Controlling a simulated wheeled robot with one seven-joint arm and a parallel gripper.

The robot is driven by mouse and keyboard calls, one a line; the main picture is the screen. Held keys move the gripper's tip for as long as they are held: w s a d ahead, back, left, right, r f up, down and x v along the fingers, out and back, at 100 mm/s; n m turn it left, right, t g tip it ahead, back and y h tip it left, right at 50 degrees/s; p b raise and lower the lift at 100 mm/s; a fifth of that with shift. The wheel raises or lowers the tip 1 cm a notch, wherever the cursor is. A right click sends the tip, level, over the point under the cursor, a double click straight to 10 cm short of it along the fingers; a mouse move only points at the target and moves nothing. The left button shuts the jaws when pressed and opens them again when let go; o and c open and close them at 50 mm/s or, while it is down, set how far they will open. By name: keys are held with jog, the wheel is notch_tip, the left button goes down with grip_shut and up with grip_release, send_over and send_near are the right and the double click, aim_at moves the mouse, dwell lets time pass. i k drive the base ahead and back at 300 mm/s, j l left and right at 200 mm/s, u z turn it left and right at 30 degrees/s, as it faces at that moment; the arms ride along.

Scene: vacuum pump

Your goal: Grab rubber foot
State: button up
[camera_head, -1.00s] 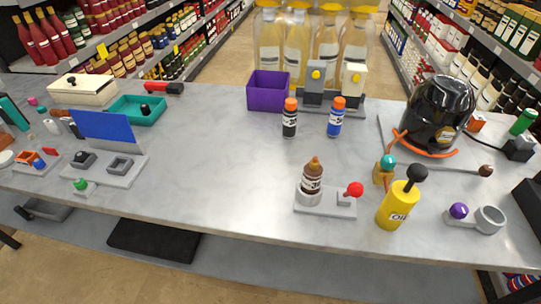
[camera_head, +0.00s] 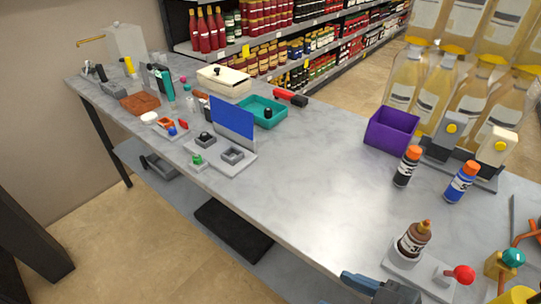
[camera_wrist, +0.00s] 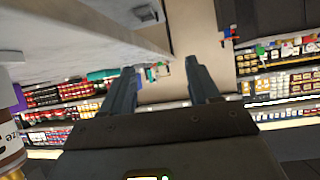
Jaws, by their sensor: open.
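I cannot say for sure which thing is the rubber foot. A small black piece (camera_head: 268,113) lies in the teal tray (camera_head: 250,121) at the back of the bench. Another black knob-like piece (camera_head: 206,139) sits on the grey fixture with the blue panel (camera_head: 233,122). My gripper shows at the bottom edge of the head view (camera_head: 372,286), beside the brown bottle and apart from both black pieces. In the wrist view my gripper (camera_wrist: 161,82) has its fingers spread with nothing between them.
A brown bottle (camera_head: 413,240) stands in a holder beside a red ball knob (camera_head: 464,274). Black (camera_head: 407,167) and blue (camera_head: 461,182) bottles and a purple bin (camera_head: 392,128) stand to the right. The middle of the bench (camera_head: 310,180) is clear.

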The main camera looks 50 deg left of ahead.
aim_at(268, 112)
jog(key=i+j, duration=0.15)
jog(key=j, duration=0.2)
jog(key=i+j, duration=0.15)
jog(key=j, duration=0.2)
jog(key=i+j, duration=0.1)
jog(key=j, duration=0.25)
jog(key=i+j, duration=0.15)
jog(key=j, duration=0.2)
jog(key=i+j, duration=0.15)
jog(key=j, duration=0.25)
jog(key=i+j, duration=0.15)
jog(key=j, duration=0.2)
jog(key=i+j, duration=0.15)
jog(key=j, duration=0.2)
